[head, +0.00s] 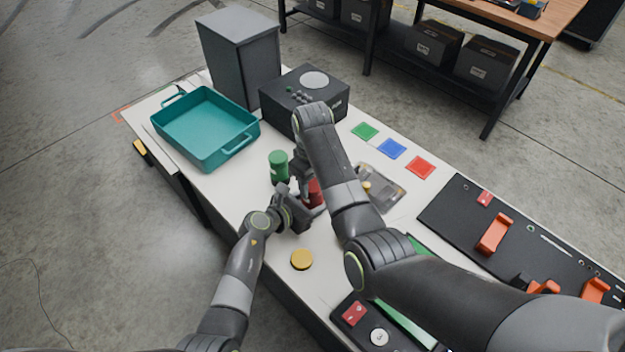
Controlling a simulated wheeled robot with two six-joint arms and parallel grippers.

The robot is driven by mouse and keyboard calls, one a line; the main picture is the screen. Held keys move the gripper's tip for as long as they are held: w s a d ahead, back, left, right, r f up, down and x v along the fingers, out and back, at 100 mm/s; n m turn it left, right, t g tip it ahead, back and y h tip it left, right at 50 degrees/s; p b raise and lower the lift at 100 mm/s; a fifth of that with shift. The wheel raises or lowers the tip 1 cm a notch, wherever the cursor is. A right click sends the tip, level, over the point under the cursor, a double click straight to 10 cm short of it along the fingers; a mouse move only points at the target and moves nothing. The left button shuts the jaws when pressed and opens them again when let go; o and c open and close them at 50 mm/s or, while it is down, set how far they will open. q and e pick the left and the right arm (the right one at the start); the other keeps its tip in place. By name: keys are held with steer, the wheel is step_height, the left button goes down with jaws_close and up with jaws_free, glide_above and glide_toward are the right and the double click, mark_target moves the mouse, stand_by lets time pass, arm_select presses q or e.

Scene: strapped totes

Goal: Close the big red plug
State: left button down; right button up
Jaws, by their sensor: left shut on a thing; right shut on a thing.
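The big red plug (315,192) stands near the middle of the table, between my two grippers and partly hidden by them. My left gripper (298,208) reaches in from the front left and is shut on the lower part of the red plug. My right gripper (306,185) comes down from above and is shut on the red plug near its top. The fingers cover much of the plug, so I cannot tell whether its parts are apart or fully together.
A green cylinder (279,166) stands just behind the grippers. A yellow disc (301,260) lies in front. A teal tray (188,142), a black box (292,103) and a grey bin (236,60) are behind. A clear tray (384,184) and black panel (455,205) are to the right.

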steer(key=m, duration=0.7)
steer(key=o, duration=1.2)
steer(key=shift+c, duration=0.2)
step_height(320, 180, up, 8)
steer(key=shift+f, duration=0.2)
arm_select(q)
steer(key=c, duration=0.5)
jaws_free()
